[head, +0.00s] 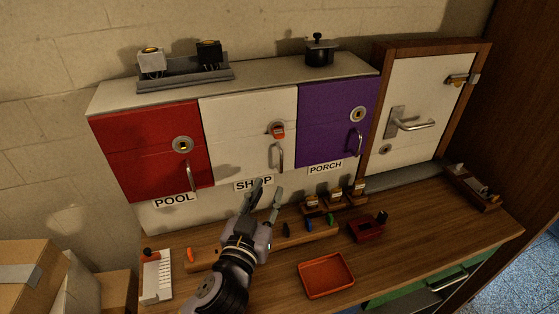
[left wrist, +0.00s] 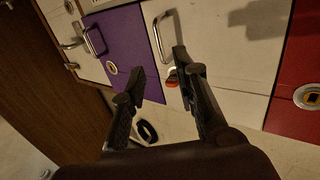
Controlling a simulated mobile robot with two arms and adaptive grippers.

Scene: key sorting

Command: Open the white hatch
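The white hatch (head: 235,120), labelled SHOP, is the middle door of the cabinet and looks closed. It has a metal bar handle (head: 282,157) on its right side. A red-orange key head (head: 277,131) sits at the lock above the handle. My left gripper (head: 268,188) is open and empty, in front of and below the hatch. In the left wrist view, the open fingers (left wrist: 160,62) point toward the hatch (left wrist: 225,45), its handle (left wrist: 156,38) and the key (left wrist: 172,78). The right gripper is not in view.
A red POOL hatch (head: 140,145) and a purple PORCH hatch (head: 325,125) flank the white one. A white door (head: 420,85) with a lever stands at the right. On the wooden bench are an orange tray (head: 326,291), a key rack (head: 205,258) and a dark red box (head: 365,232).

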